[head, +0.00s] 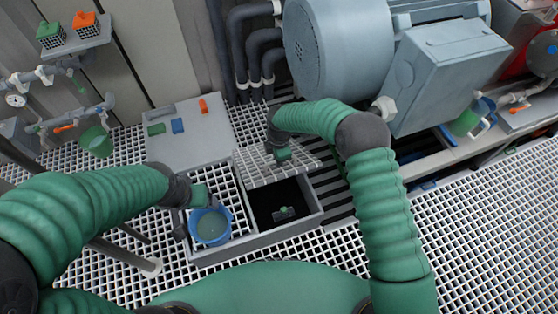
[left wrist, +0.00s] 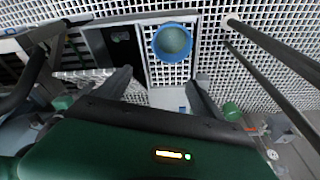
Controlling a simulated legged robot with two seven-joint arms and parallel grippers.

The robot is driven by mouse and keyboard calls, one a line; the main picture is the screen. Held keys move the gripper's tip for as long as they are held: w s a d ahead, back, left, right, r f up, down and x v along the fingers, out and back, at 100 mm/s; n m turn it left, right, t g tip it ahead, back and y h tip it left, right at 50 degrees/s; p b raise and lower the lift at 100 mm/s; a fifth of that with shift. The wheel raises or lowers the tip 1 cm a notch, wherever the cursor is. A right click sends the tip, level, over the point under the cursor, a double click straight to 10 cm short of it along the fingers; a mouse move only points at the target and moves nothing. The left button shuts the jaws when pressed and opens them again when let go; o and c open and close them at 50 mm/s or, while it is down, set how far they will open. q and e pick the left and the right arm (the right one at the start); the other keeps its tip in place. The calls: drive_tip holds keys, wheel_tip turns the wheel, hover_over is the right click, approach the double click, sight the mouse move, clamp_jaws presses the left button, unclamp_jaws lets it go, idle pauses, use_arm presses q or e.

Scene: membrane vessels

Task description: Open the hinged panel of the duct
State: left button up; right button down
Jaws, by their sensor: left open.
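The duct (head: 262,238) is a grey-framed box set in the grated floor. Its hinged grid panel (head: 250,170) stands tilted up along the far side, with a dark opening below. The panel also shows in the left wrist view (left wrist: 82,74). My right gripper (head: 283,157) is at the panel's upper side; its fingers are too hidden to tell whether they grip it. A blue bucket (head: 210,226) stands on the grid left of the opening and shows in the left wrist view (left wrist: 172,42). My left gripper (left wrist: 158,80) is open and empty, beside the bucket.
A small dark object (head: 285,213) lies in the opening. A grey plate (head: 185,145) behind the duct bears green, blue and orange blocks. A large grey motor (head: 340,45) and dark pipes (head: 262,65) stand behind. Bare grating lies at the right front.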

use_arm(q)
drive_tip(key=shift+c, duration=0.5)
